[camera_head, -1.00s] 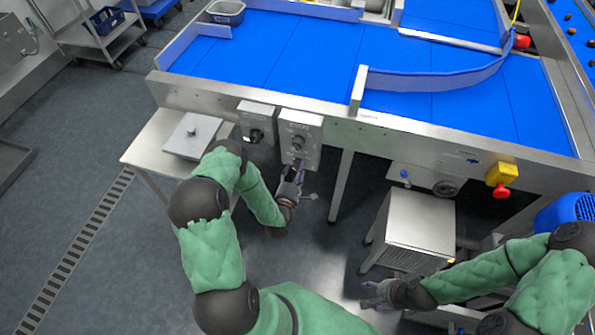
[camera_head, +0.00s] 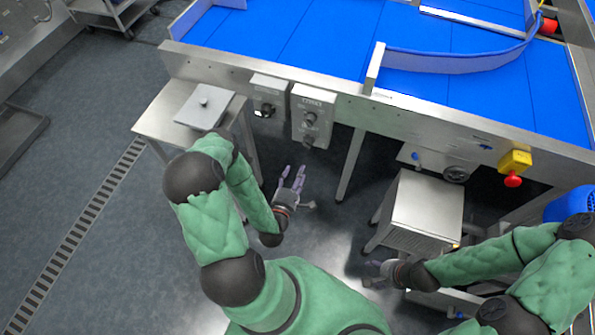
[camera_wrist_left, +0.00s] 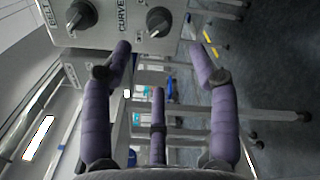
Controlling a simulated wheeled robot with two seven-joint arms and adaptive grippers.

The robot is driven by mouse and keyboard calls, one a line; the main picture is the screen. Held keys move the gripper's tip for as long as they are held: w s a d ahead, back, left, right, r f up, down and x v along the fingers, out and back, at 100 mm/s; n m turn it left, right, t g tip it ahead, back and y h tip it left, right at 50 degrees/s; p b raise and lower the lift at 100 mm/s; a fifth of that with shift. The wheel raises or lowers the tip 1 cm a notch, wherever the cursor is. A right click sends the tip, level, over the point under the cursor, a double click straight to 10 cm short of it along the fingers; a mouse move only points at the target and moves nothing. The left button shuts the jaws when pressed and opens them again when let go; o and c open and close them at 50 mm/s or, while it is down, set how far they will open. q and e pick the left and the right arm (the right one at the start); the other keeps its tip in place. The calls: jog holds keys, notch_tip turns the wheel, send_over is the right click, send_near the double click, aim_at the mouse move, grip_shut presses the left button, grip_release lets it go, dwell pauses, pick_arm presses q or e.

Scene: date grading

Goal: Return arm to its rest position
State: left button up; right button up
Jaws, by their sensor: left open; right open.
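My left gripper (camera_head: 292,178) is open and empty in the head view. It hangs in free air below and in front of the grey control box with a knob (camera_head: 311,116), apart from it. In the left wrist view its purple fingers (camera_wrist_left: 160,75) are spread with nothing between them, and the control box with two knobs (camera_wrist_left: 120,22) shows beyond them at the upper left. My right gripper (camera_head: 376,272) is open at the lower middle right, in front of the steel stool-like box. Its fingers look small there, and I see nothing in them.
The blue conveyor table (camera_head: 300,42) with its steel front edge spans the back. A side table with a lidded steel box (camera_head: 204,107) stands left. Open floor lies left.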

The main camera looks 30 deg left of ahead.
dwell(0.4)
pick_arm(q)
jog(key=w+d+f+m+g+h+p, duration=0.1)
jog(key=d+f+m+g+h, duration=0.25)
jog(key=d+m, duration=0.2)
jog(key=w+d+f+m+g+h, duration=0.1)
jog(key=d+f+m+g+h, duration=0.2)
jog(key=m, duration=0.4)
jog(key=s+d+r+m+g+h+p, duration=0.1)
jog(key=s+d+r+m+g, duration=0.2)
jog(key=s+d+m+g, duration=0.7)
jog(key=s+d+m, duration=0.1)
jog(key=s+m, duration=0.1)
jog(key=s, duration=0.2)
jog(key=shift+s+m+g, duration=0.35)
jog(key=shift+h, duration=0.25)
